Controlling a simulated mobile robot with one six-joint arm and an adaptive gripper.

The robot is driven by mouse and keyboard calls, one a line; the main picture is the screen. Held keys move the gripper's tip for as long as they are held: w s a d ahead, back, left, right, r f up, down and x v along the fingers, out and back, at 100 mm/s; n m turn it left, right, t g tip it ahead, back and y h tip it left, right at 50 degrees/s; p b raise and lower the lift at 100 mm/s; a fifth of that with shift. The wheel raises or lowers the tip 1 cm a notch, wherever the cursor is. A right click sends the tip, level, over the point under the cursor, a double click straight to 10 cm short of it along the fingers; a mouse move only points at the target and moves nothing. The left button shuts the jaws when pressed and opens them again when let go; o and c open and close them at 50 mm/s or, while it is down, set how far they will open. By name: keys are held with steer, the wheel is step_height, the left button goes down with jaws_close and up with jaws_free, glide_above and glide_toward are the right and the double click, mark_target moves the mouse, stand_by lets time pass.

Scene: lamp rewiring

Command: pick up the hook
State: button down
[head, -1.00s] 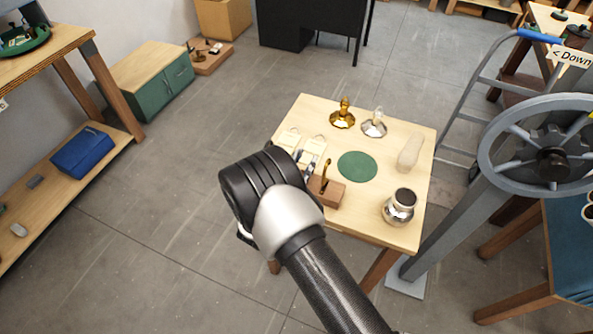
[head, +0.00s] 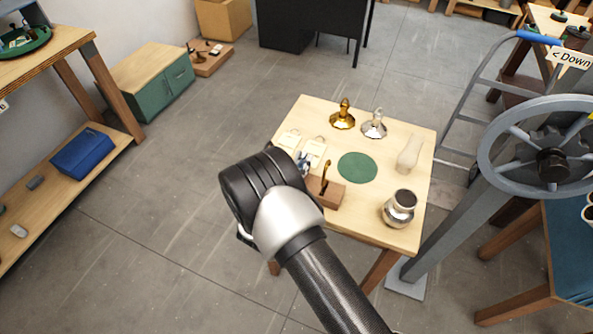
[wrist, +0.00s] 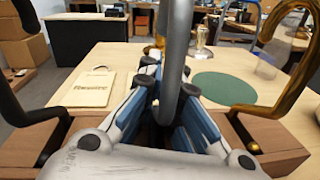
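A wooden block (head: 331,195) stands at the table's near edge. In the wrist view it carries a dark hook (wrist: 18,60) at left and a brass hook (wrist: 270,75) at right. A grey metal hook (wrist: 174,45) rises in the middle, between the blue fingers of my gripper (wrist: 169,80). The task does not say which hook it means. The fingers are drawn in close around the grey hook. Its front part hides their tips, so I cannot tell whether they press on it. In the head view my wrist mostly covers my gripper (head: 303,159).
The table (head: 290,114) holds label cards (head: 314,150), a green round mat (head: 357,167), a brass lamp part (head: 343,117), a silver lamp part (head: 374,126), a glass chimney (head: 409,155) and a silver pot (head: 399,209). A large grey wheel (head: 550,160) stands at right.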

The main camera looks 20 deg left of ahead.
stand_by(0.3)
step_height(320, 180, up, 20)
steer(key=p, duration=0.4)
stand_by(0.8)
